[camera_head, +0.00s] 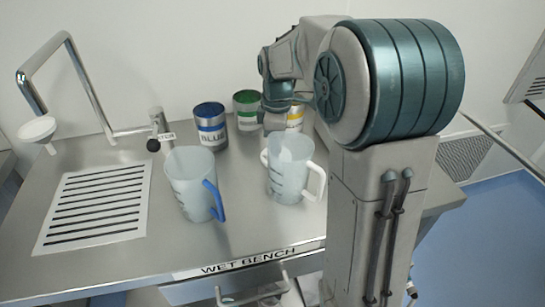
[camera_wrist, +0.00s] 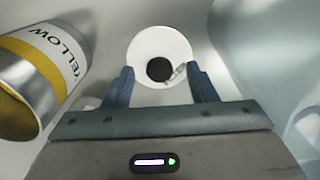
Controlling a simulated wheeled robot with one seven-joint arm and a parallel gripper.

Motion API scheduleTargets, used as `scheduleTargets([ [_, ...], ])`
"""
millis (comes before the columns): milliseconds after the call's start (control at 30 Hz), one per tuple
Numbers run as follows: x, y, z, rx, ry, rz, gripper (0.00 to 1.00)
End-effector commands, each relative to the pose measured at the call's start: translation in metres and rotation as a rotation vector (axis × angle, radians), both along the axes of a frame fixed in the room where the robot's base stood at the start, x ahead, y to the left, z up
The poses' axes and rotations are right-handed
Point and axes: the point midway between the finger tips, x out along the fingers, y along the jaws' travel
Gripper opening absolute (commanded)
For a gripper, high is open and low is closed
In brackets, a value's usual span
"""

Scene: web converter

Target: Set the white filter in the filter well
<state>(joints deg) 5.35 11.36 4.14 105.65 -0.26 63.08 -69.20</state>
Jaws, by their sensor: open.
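A white round disc with a dark centre (camera_wrist: 160,58) shows in the wrist view, just ahead of my gripper (camera_wrist: 160,85). I cannot tell from the picture whether it is the white filter or the filter well. My gripper is open, with one blue finger at each side of the disc's near edge; I cannot tell if they touch it. A small light tab lies by the dark centre. In the head view my gripper (camera_head: 275,122) hangs behind the white-handled jug (camera_head: 289,170), beside the yellow-labelled can (camera_head: 295,117). The disc is hidden there.
The yellow can (camera_wrist: 42,62) stands close left of my gripper, and a translucent jug (camera_wrist: 285,60) close right. A blue-handled jug (camera_head: 193,183), blue can (camera_head: 210,128) and green can (camera_head: 247,110) stand on the bench (camera_head: 150,248). A tap (camera_head: 75,80) and slotted drain (camera_head: 95,205) are left.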

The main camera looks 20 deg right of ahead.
Motion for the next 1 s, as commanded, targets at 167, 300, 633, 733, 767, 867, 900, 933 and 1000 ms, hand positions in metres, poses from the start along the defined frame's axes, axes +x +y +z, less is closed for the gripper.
scheduleTargets([
  [167, 0.0, 0.0, -0.007, 0.0, -0.001, 0.0, 0.52],
  [300, 0.0, 0.0, -0.007, 0.0, -0.001, 0.0, 0.52],
  [633, 0.0, 0.0, -0.006, 0.0, -0.001, 0.0, 0.0],
  [733, 0.0, 0.0, -0.006, -0.001, -0.002, 0.0, 0.0],
  [767, 0.0, 0.0, -0.005, 0.0, -0.002, 0.0, 0.0],
  [867, 0.001, 0.0, 0.003, -0.001, -0.004, 0.0, 0.0],
  [900, 0.001, 0.0, 0.008, -0.001, -0.004, 0.0, 0.0],
  [933, 0.001, 0.0, 0.014, 0.0, -0.005, 0.0, 0.0],
  [1000, 0.001, 0.0, 0.028, 0.0, -0.006, 0.0, 0.0],
])
